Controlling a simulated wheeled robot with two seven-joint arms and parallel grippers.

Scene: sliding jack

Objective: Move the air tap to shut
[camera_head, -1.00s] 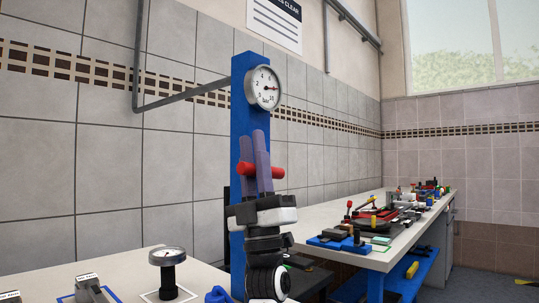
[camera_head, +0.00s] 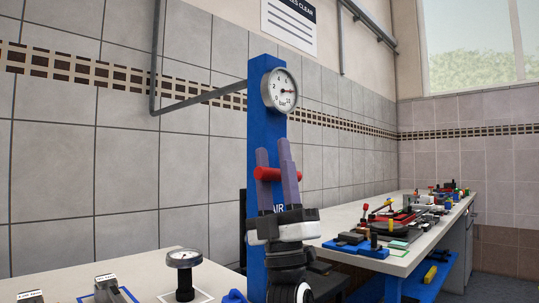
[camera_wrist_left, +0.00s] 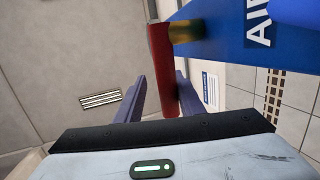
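The air tap's red handle (camera_head: 268,174) lies crosswise on the blue post (camera_head: 264,105), below the gauge (camera_head: 281,90). In the left wrist view the red handle (camera_wrist_left: 161,70) joins a brass stem (camera_wrist_left: 185,32) on the blue post, near the AIR lettering. My left gripper (camera_head: 273,147) points up at the handle. Its two purple fingers stand apart, and in the head view they overlap the handle. In the left wrist view the handle's near end lies between the fingers, closer to the right one; contact cannot be told. My right gripper is out of view.
A long bench behind on the right holds several tools and a blue fixture (camera_head: 356,246). A grey pipe (camera_head: 200,102) runs along the tiled wall to the post.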

